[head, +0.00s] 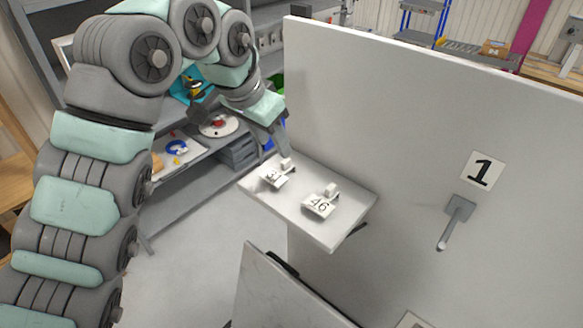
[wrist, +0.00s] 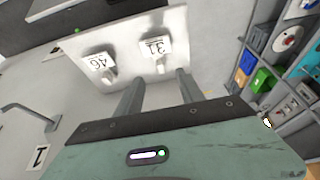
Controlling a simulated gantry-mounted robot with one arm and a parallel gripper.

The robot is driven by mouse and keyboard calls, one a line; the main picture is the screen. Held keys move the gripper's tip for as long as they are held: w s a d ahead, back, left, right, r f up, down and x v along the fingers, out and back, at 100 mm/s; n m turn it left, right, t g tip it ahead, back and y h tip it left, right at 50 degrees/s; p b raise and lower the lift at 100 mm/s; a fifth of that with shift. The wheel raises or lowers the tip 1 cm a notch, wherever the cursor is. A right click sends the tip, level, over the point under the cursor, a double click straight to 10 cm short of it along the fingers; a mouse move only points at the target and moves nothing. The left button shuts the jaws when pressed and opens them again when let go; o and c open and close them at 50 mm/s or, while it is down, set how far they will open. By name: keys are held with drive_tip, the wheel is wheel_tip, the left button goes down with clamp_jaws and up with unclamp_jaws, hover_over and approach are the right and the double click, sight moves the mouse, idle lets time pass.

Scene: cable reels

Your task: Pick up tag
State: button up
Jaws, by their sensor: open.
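Two white tags lie on a small white shelf (head: 323,232) fixed to a white panel. The tag 31 (head: 272,177) is at the left and the tag 46 (head: 319,206) is nearer the middle; each has a small raised white block. In the wrist view, tag 31 (wrist: 154,47) is beyond the fingertips and tag 46 (wrist: 99,63) is to its left. My gripper (head: 284,150) is near the shelf's back left edge, close to tag 31. In the wrist view, my gripper (wrist: 160,84) shows two fingers apart with nothing between them.
The white panel (head: 400,110) stands right behind the shelf. It carries a metal peg (head: 455,222) under a label 1 (head: 482,171). A grey workbench (head: 205,175) with a reel and tools is at the left. Colored bins (wrist: 262,80) show at right in the wrist view.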

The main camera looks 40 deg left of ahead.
sight(283, 162)
drive_tip(key=b+x, duration=0.2)
drive_tip(key=x, duration=0.1)
drive_tip(key=shift+s+f, duration=0.1)
drive_tip(key=shift+f, duration=0.2)
drive_tip(key=shift+b+x, duration=2.05)
drive_tip(key=shift+x, duration=0.7)
drive_tip(key=shift+r, duration=0.1)
drive_tip(key=shift+c, duration=0.5)
clamp_jaws()
